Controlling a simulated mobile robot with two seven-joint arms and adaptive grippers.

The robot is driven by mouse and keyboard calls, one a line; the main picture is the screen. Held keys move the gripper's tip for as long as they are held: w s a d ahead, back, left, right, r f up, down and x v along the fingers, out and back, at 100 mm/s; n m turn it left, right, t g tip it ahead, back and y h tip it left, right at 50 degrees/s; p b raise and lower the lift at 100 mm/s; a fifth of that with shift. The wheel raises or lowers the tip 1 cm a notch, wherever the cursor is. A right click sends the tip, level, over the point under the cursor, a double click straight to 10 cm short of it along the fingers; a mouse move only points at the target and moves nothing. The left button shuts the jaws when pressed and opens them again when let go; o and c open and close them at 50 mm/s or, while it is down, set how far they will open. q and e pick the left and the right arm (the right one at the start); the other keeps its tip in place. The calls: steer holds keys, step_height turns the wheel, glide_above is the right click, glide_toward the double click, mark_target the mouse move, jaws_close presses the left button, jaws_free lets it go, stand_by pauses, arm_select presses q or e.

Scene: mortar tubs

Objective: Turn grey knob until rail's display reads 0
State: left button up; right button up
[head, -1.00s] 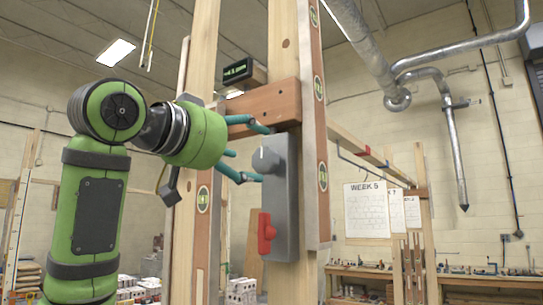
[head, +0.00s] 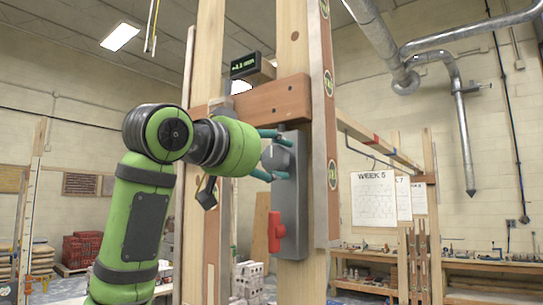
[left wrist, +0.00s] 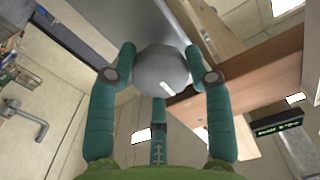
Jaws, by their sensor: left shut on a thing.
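The grey knob (head: 276,157) sits on the upper part of a grey box (head: 291,200) fixed to a wooden post. It also shows in the left wrist view (left wrist: 158,66), with a white pointer mark on its face. My left gripper (head: 271,154) has its teal fingers closed around the knob. The rail (head: 287,100) is a reddish-brown wooden crosspiece just above the box. The rail's display (head: 246,65) is a small black box with green characters, too small to read surely; it also shows in the left wrist view (left wrist: 277,123). My right gripper is out of view.
A red lever (head: 275,231) sits on the same box, below the knob. Upright wooden posts (head: 205,150) stand beside and behind my left arm. A workbench (head: 480,268) with small items runs along the right wall. Red stacked items (head: 80,250) stand far left.

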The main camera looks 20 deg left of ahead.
arm_select(q)
steer(key=shift+s+r, duration=0.1)
steer(key=shift+r, duration=0.25)
steer(key=shift+a, duration=0.1)
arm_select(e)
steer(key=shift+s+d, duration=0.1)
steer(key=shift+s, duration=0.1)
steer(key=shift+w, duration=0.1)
arm_select(q)
steer(key=shift+n, duration=0.4)
steer(key=n+b, duration=0.2)
steer(key=n, duration=0.3)
steer(key=shift+b, duration=0.3)
steer(key=n+b, duration=0.1)
steer(key=n, duration=0.3)
steer(key=n+b, duration=0.1)
steer(key=n, duration=0.3)
steer(key=shift+f+n+b, duration=0.1)
steer(key=shift+n+b, duration=0.2)
steer(key=shift+b, duration=0.05)
steer(key=n+b, duration=0.1)
steer(key=n, duration=0.4)
steer(key=shift+f, duration=0.1)
steer(key=n+b, duration=0.1)
steer(key=n, duration=0.4)
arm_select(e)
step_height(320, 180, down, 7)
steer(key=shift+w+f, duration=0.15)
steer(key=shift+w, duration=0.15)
